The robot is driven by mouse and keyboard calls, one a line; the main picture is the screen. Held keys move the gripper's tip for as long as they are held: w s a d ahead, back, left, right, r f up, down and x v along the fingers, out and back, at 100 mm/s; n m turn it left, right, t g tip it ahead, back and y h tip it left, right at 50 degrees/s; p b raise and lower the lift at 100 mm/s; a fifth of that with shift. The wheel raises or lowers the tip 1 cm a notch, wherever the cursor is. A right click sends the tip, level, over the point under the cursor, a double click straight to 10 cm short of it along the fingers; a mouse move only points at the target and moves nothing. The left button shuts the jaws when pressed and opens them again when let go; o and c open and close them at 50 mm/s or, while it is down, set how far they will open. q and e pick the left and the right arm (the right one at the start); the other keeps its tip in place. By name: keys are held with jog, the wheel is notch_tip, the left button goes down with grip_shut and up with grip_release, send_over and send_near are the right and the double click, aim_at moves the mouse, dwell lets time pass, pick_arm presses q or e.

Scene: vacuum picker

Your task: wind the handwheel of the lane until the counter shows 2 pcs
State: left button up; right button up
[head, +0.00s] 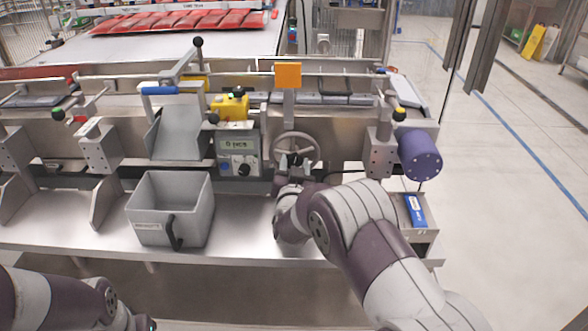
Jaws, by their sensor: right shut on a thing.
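The handwheel (313,142) is a grey spoked ring on the front of the lane, right of the counter. The counter (238,144) is a grey box with a small display that seems to read 0 pcs, with a dark knob and a blue button below it. My right gripper (293,160) is at the lower part of the handwheel and is shut on it; my wrist hides part of the fingers and the exact grip. My left arm (75,300) is at the lower left corner, and its gripper is out of the picture.
A grey bin (172,207) with a black handle stands on the steel shelf left of my right arm. A purple cylinder (419,154) sticks out right of the handwheel. A blue box (414,210) lies at the right end. An orange plate (288,75) stands above the handwheel.

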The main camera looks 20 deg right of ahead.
jog(key=shift+f+m+b, duration=0.15)
jog(key=shift+m+b, duration=2.1)
jog(key=shift+m, duration=0.85)
jog(key=o, duration=1.1)
jog(key=shift+c, duration=0.2)
jog(key=p+v, duration=0.2)
jog(key=v, duration=1)
jog(key=shift+s, duration=0.4)
